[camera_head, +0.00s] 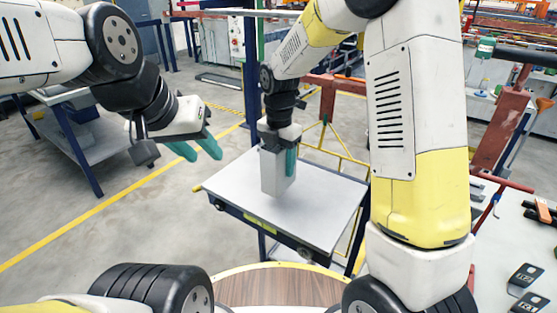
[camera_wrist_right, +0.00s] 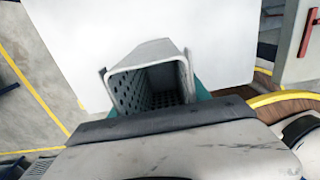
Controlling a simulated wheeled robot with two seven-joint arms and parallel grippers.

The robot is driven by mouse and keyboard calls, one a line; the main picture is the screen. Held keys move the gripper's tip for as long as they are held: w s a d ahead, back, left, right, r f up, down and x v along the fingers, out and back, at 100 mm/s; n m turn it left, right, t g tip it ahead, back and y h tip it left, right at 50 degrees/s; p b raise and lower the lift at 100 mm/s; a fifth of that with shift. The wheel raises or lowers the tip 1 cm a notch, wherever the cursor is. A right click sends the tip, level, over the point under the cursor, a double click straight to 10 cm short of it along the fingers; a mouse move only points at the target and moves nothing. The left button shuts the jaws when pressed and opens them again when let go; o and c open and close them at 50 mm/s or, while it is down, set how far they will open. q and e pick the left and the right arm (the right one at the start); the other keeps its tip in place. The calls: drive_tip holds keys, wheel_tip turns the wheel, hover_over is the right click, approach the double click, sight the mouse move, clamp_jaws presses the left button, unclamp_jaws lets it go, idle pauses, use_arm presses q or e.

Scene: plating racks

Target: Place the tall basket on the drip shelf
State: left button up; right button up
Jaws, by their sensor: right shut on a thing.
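The tall basket (camera_head: 277,175) is a light grey, upright box with an open top. In the right wrist view the basket (camera_wrist_right: 152,76) shows perforated walls and looks empty inside. My right gripper (camera_head: 282,158) is shut on it from above, with teal fingers at its sides. The basket is over the middle of a pale flat-topped table (camera_head: 325,205), which looks like the drip shelf. I cannot tell whether its bottom touches the surface. My left gripper (camera_head: 197,148) is open and empty, in the air left of the table, its two teal fingers apart.
A blue-framed table (camera_head: 85,150) stands behind at left. A grey bench (camera_head: 510,240) with black labelled tags (camera_head: 525,275) and tools is at right, with a red post (camera_head: 500,135) beside it. The pale tabletop around the basket is clear.

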sight(278, 149)
drive_tip(key=shift+w+a+f, duration=0.1)
drive_tip(key=shift+w+a, duration=0.05)
drive_tip(key=shift+w, duration=0.7)
drive_tip(key=shift+f, duration=1.75)
drive_tip(key=shift+f, duration=0.1)
drive_tip(key=o, duration=1.6)
drive_tip(key=shift+c, duration=0.2)
wheel_tip(278, 149, up, 8)
drive_tip(key=shift+f, duration=0.1)
drive_tip(key=shift+s, duration=0.15)
